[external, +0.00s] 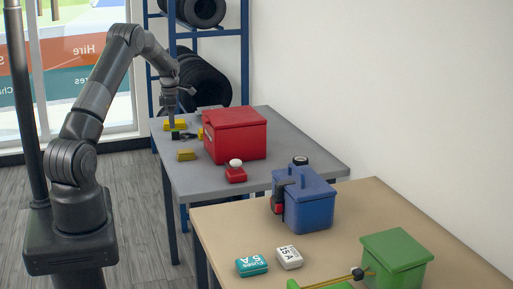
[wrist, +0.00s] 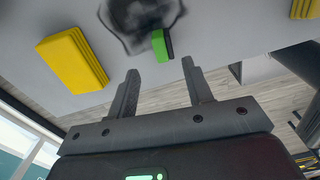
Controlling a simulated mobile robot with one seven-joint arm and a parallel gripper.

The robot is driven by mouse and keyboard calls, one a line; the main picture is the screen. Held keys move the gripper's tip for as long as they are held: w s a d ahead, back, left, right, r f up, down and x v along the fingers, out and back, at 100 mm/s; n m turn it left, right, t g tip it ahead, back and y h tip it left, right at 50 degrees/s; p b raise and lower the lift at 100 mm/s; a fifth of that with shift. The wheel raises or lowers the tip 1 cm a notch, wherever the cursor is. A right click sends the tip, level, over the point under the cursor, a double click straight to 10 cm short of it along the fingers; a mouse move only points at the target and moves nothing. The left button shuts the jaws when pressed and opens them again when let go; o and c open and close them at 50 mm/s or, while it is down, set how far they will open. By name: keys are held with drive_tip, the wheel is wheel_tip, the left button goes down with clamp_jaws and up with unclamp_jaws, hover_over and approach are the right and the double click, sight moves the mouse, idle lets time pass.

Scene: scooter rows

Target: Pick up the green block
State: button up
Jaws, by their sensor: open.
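The green block (wrist: 158,45) is small and lies on the grey table, just beyond my fingertips in the wrist view. Its dark side shows on the right. In the external view the green block (external: 176,135) is tiny, near the table's far left edge. My gripper (wrist: 160,70) is open and empty, its two fingers spread on either side of the line to the block, apart from it. In the external view my gripper (external: 173,118) is above that edge of the table, and its fingers are too small to make out.
Yellow blocks (wrist: 73,60) (external: 186,155) and a dark blurred object (wrist: 140,18) lie close by. A red box (external: 235,135) stands to the right on the grey table (external: 300,172). A nearer tan table (external: 225,226) holds a blue box (external: 308,202) and green box (external: 397,257).

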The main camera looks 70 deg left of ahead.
sight(173, 131)
drive_tip(key=f, duration=0.5)
drive_tip(key=shift+d, duration=0.35)
drive_tip(key=shift+c, duration=0.3)
clamp_jaws()
drive_tip(key=shift+r, duration=0.1)
